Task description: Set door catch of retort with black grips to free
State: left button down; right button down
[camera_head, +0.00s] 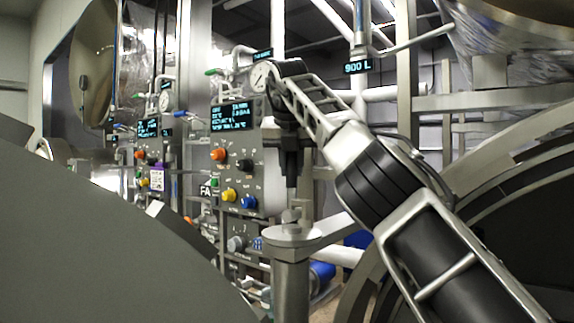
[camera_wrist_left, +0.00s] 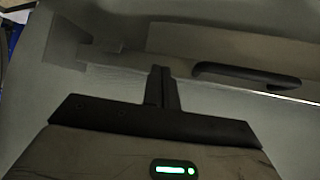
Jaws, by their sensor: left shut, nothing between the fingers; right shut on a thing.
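My right gripper (camera_head: 291,185) points straight down with its dark fingers shut on the small metal knob of the door catch (camera_head: 293,216). The catch sits on a round steel cap on top of a post (camera_head: 291,280). The fingers hide part of the knob, so I cannot tell its setting. My left gripper (camera_wrist_left: 162,84) shows in the left wrist view, shut and empty, in front of a grey metal surface. A black grip (camera_wrist_left: 246,74) lies on that surface just beyond and to the right of the fingers.
A second panel (camera_head: 149,165) is farther left. A large grey curved surface (camera_head: 90,235) fills the lower left. A round dark vessel opening (camera_head: 525,215) is at right.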

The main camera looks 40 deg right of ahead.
jog(key=shift+r, duration=0.1)
dwell(0.5)
jog(key=c, duration=1.3)
grip_release()
jog(key=shift+w, duration=0.15)
jog(key=shift+o, duration=0.2)
